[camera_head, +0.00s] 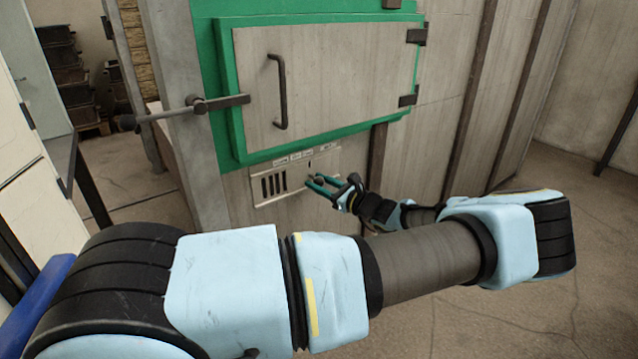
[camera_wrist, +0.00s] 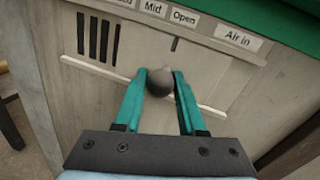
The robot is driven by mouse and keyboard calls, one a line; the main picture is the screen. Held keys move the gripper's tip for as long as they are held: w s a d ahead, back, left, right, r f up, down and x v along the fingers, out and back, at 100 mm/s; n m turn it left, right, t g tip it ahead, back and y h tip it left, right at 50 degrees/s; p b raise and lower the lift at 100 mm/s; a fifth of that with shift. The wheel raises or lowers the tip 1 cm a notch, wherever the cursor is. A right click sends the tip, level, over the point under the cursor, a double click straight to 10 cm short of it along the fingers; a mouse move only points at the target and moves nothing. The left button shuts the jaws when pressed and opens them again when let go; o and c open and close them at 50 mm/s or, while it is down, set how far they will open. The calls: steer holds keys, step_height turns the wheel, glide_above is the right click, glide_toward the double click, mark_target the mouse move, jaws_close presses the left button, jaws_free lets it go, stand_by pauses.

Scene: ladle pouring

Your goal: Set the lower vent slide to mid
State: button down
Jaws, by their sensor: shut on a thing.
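The lower vent slide (camera_wrist: 130,60) is a pale metal plate set in the furnace wall below the green-framed door. Several dark open slots (camera_wrist: 98,38) show left of its round dark knob (camera_wrist: 160,82). My gripper (camera_head: 318,184) has green fingers that stand on either side of the knob and are shut on it; it also shows in the wrist view (camera_wrist: 160,76). Above are the labels "Mid" (camera_wrist: 153,8), "Open" (camera_wrist: 184,18) and "Air in" (camera_wrist: 238,40). A short dark vertical mark (camera_wrist: 175,44) stands below the "Open" label. The label left of "Mid" is cut off.
The closed furnace door (camera_head: 340,75) with a dark handle (camera_head: 279,92) is just above my gripper. A latch bar (camera_head: 190,106) sticks out at its left. Stacked dark crates (camera_head: 64,60) stand at the back left. Floor at the lower right is clear.

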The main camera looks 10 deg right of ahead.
mark_target(295, 181)
steer(key=a, duration=0.1)
steer(key=s+a+p, duration=0.1)
steer(key=a+p, duration=0.1)
steer(key=shift+s+a, duration=0.3)
steer(key=shift+s, duration=0.05)
steer(key=c, duration=0.5)
jaws_free()
steer(key=v, duration=1.1)
steer(key=shift+b, duration=0.45)
